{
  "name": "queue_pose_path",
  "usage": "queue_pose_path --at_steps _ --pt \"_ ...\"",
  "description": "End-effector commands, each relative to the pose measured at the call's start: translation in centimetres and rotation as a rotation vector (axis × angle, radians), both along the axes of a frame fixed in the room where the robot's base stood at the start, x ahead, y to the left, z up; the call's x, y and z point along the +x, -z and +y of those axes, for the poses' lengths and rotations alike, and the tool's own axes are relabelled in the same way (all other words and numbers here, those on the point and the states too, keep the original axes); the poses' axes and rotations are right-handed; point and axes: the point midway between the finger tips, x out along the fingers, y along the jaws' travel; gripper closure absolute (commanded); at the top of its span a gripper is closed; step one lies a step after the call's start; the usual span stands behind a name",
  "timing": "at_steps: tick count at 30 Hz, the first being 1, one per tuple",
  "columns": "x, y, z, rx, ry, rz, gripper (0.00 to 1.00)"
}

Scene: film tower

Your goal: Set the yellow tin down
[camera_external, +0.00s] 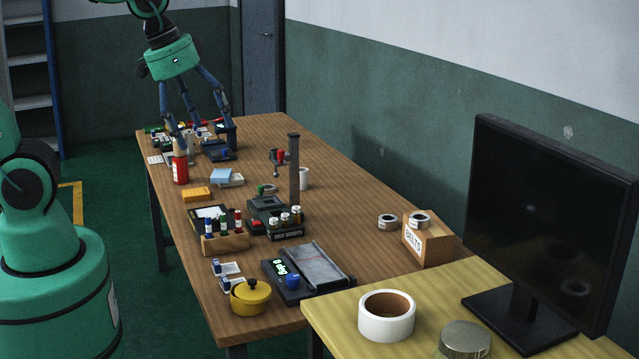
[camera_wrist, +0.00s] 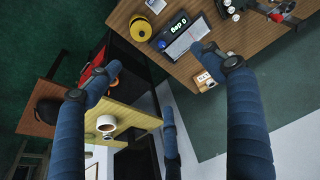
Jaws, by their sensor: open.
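The yellow tin (camera_external: 250,299), round with a dark knob on its lid, sits upright on the near left corner of the wooden table (camera_external: 345,220). It also shows in the wrist view (camera_wrist: 141,31), beside the scale. My gripper (camera_external: 202,128) is over the far end of the table, well away from the tin. Its blue fingers are spread apart and hold nothing; they also show in the wrist view (camera_wrist: 160,70).
A black scale (camera_external: 305,272) stands right of the tin. A marker block (camera_external: 225,241), a post (camera_external: 294,170) and a red bottle (camera_external: 180,165) stand farther back. A yellow table (camera_external: 345,303) with a white roll (camera_external: 386,322) and monitor (camera_external: 550,220) is at near right.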

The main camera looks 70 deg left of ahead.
Motion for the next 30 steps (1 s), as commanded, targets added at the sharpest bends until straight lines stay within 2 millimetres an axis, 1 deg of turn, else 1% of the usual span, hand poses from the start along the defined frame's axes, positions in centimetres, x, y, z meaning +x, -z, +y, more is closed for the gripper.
queue_pose_path --at_steps 1,6,9,12,17,30 --pt "-1.0 -1.5 0.3 -0.001 -0.003 -0.029 0.19" --pt "-4.2 -5.0 1.0 0.001 -0.011 -0.094 0.19" --pt "-5.7 -6.3 1.3 0.003 -0.014 -0.121 0.19" --pt "-6.9 -7.1 1.5 0.005 -0.015 -0.140 0.19" --pt "-7.6 -7.6 1.6 0.005 -0.015 -0.152 0.19" --pt "-7.6 -7.6 1.6 0.005 -0.015 -0.152 0.19"
